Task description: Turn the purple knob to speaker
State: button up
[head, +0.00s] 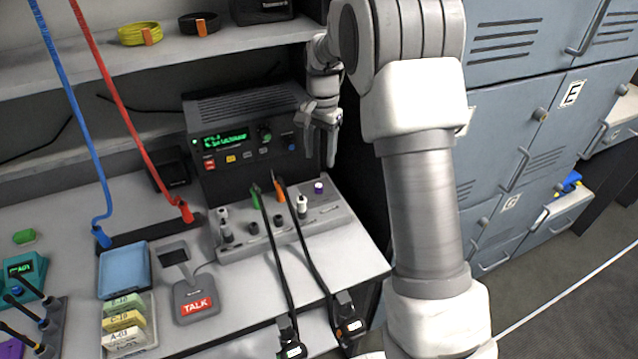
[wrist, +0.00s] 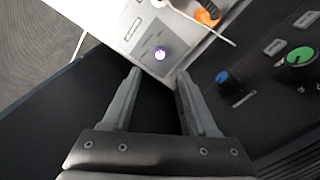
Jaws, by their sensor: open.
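The small purple knob (head: 319,187) sits at the right end of the grey jack panel (head: 340,215), below the radio's front. It also shows in the wrist view (wrist: 160,53), with a pale top, on a darker grey patch. Its label is too small to read. My gripper (head: 320,156) is open and points down, above the knob and near the radio's right edge. In the wrist view, my gripper (wrist: 159,74) has nothing between its fingers, and the knob appears just beyond the fingertips, apart from them.
The black radio (head: 245,135) stands behind the panel, with a green knob (wrist: 300,57) and blue knob (wrist: 222,77). An orange plug (head: 280,192) and a green plug (head: 255,195) with black cables are left of the purple knob. Grey lockers (head: 500,130) stand at right.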

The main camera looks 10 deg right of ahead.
aim_at(319, 185)
notch_tip(319, 185, down, 10)
jog(key=shift+w+r+b, duration=0.15)
jog(key=shift+b, duration=0.35)
jog(key=shift+c, duration=0.3)
grip_shut()
